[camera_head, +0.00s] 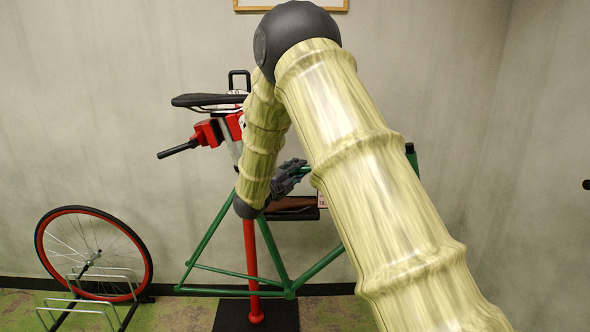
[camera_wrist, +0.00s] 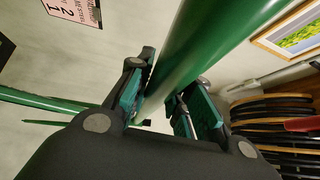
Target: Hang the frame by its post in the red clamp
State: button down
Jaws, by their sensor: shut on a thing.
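The green bike frame (camera_head: 207,236) hangs upright in the head view, with a black saddle (camera_head: 208,100) on its post at the top. My gripper (camera_head: 288,176) is shut on a green tube of the frame, partly hidden behind my arm. In the wrist view my gripper (camera_wrist: 160,80) has a finger on each side of the green tube (camera_wrist: 205,40). The red clamp (camera_head: 208,132), with a black handle, is just below the saddle, close to the pale post (camera_head: 236,150). I cannot tell whether the post lies between the clamp's jaws.
A red stand column (camera_head: 251,270) rises from a black base plate (camera_head: 228,318). A red-rimmed wheel (camera_head: 42,247) stands in a wire rack (camera_head: 75,309) at left. A wooden tray is behind the frame. Several tyres (camera_wrist: 275,133) hang at right in the wrist view.

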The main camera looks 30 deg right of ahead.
jog(key=shift+s+d+f, duration=0.2)
jog(key=shift+s+f, duration=0.05)
jog(key=shift+f, duration=0.35)
jog(key=c, duration=1.5)
grip_release()
jog(key=o, duration=0.3)
jog(key=shift+w+d+f, duration=0.15)
jog(key=shift+d+f, duration=0.05)
jog(key=shift+d, duration=0.15)
jog(key=shift+a+r, duration=0.2)
jog(key=shift+a+f, duration=0.15)
jog(key=shift+f, duration=0.05)
jog(key=shift+s+a+r, duration=0.2)
jog(key=shift+s+a, duration=0.3)
jog(key=shift+s, duration=0.25)
jog(key=s+a+b, duration=0.2)
jog(key=s+a, duration=0.2)
jog(key=s, duration=0.3)
jog(key=shift+w+a+r, duration=0.1)
